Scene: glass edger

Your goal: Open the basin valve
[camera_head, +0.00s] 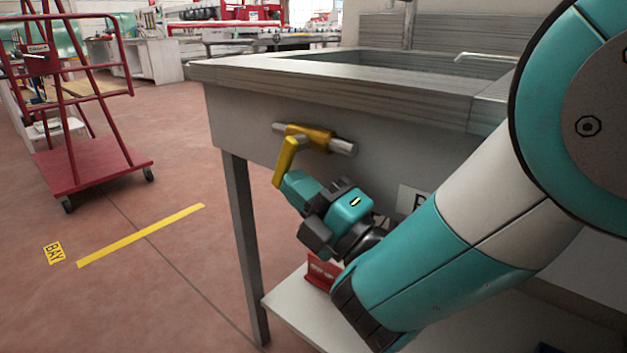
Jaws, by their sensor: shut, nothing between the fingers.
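The basin valve (318,138) has a yellow body on a short grey pipe, on the front panel of the metal basin (240,115). Its yellow lever (288,158) bends away from the body and hangs down, slightly to the left. My gripper (287,181) is shut and empty, with its teal tip right at the lever's lower end. I cannot tell whether they touch. My arm covers the right part of the basin front and part of a label there.
A metal leg (245,240) stands below the basin's left corner. A white lower shelf (295,305) holds a red object (321,272) close under my gripper. A red cart (95,165) stands at the left. The floor between is clear, with yellow tape (140,236).

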